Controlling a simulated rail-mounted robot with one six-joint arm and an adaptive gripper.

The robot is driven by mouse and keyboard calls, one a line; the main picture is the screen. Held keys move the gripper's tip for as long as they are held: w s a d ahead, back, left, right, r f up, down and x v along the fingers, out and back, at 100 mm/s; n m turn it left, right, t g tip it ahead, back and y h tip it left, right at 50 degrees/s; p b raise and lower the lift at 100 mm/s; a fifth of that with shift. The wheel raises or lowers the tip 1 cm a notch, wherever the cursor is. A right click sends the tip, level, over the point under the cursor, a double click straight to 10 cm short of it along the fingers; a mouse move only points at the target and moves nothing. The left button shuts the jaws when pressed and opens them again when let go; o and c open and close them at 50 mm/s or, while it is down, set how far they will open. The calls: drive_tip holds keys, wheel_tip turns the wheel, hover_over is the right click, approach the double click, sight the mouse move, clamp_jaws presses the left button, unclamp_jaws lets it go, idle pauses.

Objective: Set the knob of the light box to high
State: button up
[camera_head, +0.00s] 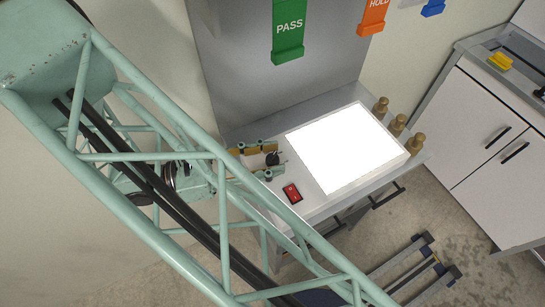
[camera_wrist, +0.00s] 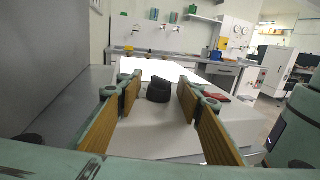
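The light box (camera_head: 345,150) is a white box with a brightly glowing panel on a grey bench. It also shows in the wrist view (camera_wrist: 170,70). Its black knob (camera_head: 272,159) stands on the end nearer my arm, and it appears large in the wrist view (camera_wrist: 159,91). A red switch (camera_head: 292,193) sits beside the knob. My gripper (camera_head: 278,160) is open, with its yellow-brown padded fingers on either side of the knob. The wrist view shows a gap between the knob and each finger (camera_wrist: 159,84). I cannot read the knob's setting.
Several brown wooden pieces (camera_head: 397,125) stand along the far edge of the light box. Green PASS (camera_head: 289,28) and orange HOLD (camera_head: 374,15) holders hang on the wall above. A white cabinet (camera_head: 490,135) stands at the right. My lattice arm covers the lower left.

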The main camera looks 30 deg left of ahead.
drive_tip(key=shift+w+d, duration=0.2)
drive_tip(key=shift+c, duration=0.9)
drive_tip(key=c, duration=0.7)
drive_tip(key=shift+o, duration=0.2)
drive_tip(key=shift+m+g+h+p, duration=0.35)
drive_tip(key=shift+m+g+h, duration=0.4)
drive_tip(key=shift+g, duration=0.25)
drive_tip(key=o, duration=0.8)
drive_tip(key=shift+o, duration=0.2)
drive_tip(key=shift+s+a, duration=0.1)
